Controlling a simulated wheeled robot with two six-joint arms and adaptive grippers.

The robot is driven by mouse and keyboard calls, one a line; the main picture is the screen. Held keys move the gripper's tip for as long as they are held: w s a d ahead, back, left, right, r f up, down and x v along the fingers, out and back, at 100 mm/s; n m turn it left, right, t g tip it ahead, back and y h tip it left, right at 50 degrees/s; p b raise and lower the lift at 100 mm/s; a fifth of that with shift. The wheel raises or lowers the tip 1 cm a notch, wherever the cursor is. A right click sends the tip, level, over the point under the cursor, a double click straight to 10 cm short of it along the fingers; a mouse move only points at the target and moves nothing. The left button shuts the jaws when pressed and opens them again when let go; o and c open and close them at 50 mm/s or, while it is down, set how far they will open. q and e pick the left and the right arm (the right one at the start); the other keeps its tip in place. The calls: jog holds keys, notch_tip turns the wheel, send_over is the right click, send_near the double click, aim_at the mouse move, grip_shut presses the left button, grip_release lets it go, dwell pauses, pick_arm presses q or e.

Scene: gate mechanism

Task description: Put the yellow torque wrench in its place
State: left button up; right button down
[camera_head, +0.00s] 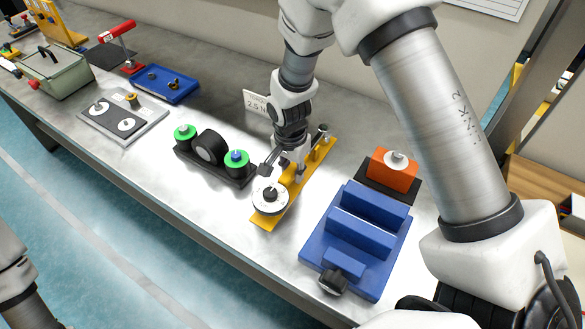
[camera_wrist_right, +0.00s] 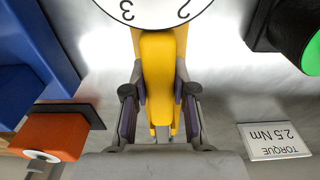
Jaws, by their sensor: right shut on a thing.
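The yellow torque wrench, with its round white numbered dial (camera_head: 270,196), is on or just over a long yellow strip (camera_head: 264,220) in the middle of the table. My right gripper (camera_head: 285,168) is over it. In the right wrist view my right gripper (camera_wrist_right: 160,98) is shut on the yellow body of the wrench (camera_wrist_right: 158,70), one finger on each side, with the dial (camera_wrist_right: 155,8) at the top edge. I cannot tell whether the wrench touches the strip. Part of my left arm shows at the lower left; its gripper is out of view.
A black stand with green-topped parts (camera_head: 237,159) is left of the wrench. A blue stepped fixture (camera_head: 366,222) and an orange block (camera_head: 392,172) are to the right. A torque sign (camera_wrist_right: 272,141) stands behind. Bare table lies in front.

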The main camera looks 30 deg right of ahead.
jog(key=shift+f, duration=0.1)
dwell(0.4)
jog(key=c, duration=0.9)
grip_release()
jog(key=shift+o, duration=0.2)
notch_tip(320, 180, up, 7)
jog(key=p, duration=0.6)
jog(key=shift+r, duration=0.2)
jog(key=shift+f, duration=0.15)
